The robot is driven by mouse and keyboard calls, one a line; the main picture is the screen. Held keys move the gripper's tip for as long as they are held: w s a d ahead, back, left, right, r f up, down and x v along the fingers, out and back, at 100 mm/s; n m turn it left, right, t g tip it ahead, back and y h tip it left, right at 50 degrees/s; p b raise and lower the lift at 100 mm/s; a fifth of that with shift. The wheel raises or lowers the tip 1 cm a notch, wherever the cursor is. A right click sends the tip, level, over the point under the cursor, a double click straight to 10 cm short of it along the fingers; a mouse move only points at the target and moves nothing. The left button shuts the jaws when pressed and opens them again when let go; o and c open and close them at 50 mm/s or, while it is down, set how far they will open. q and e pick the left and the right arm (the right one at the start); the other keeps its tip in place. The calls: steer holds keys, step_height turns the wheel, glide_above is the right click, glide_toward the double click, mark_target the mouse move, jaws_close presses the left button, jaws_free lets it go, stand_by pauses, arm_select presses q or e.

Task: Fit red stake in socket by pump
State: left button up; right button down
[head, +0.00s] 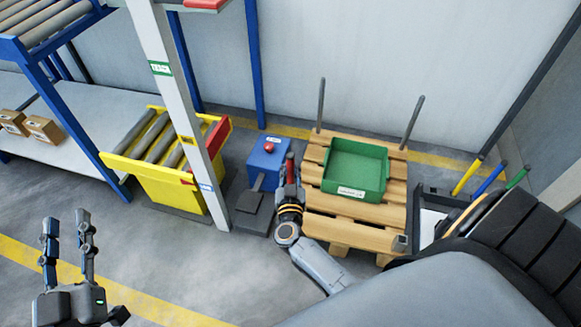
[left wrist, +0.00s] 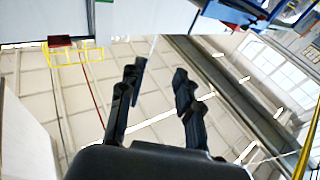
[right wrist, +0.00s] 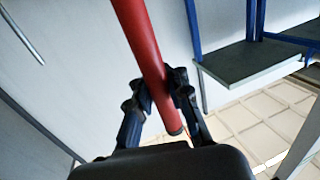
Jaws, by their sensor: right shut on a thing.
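The red stake (head: 290,160) is in my right gripper (head: 289,184), beside the left edge of the wooden pallet (head: 362,209). In the right wrist view the red stake (right wrist: 143,40) slants between the shut fingers (right wrist: 164,95), its dark end just below them. The blue box with a red knob (head: 268,157), which looks like the pump, stands just left of the stake. I cannot make out the socket by it; my gripper and arm cover that pallet side. My left gripper (head: 67,240) is open and empty, far from the pallet; its fingers (left wrist: 158,88) also show apart.
A green tray (head: 354,168) lies on the pallet. Grey stakes (head: 414,115) (head: 321,104) stand at its back corners. Yellow, blue and green stakes (head: 467,178) lean at the right. A white post (head: 178,100) and yellow roller bin (head: 160,165) stand left. Floor in front is clear.

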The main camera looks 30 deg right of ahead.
arm_select(q)
steer(key=shift+w+f+g, duration=0.1)
steer(key=shift+f+g, duration=0.2)
steer(key=shift+f, duration=0.05)
stand_by(0.6)
steer(key=shift+a+f+g+y+p, duration=0.15)
steer(key=shift+f+g+y+p, duration=0.2)
steer(key=shift+f, duration=0.45)
steer(key=shift+a+f+g+y+p, duration=0.15)
steer(key=shift+f+g, duration=0.3)
steer(key=shift+f, duration=0.35)
steer(key=shift+r, duration=0.15)
arm_select(e)
steer(key=shift+f, duration=0.1)
steer(key=shift+f, duration=0.1)
arm_select(q)
steer(key=shift+w+d+r+t+h+b, duration=0.15)
steer(key=shift+r+t, duration=0.1)
steer(key=shift+r, duration=0.2)
steer(key=shift+s+d+r+t+h+b, duration=0.15)
steer(key=shift+r+t, duration=0.1)
steer(key=shift+r, duration=0.2)
arm_select(e)
steer(key=shift+f, duration=0.1)
arm_select(q)
steer(key=shift+r+t, duration=0.3)
steer(key=shift+r, duration=0.05)
arm_select(e)
steer(key=shift+f, duration=0.15)
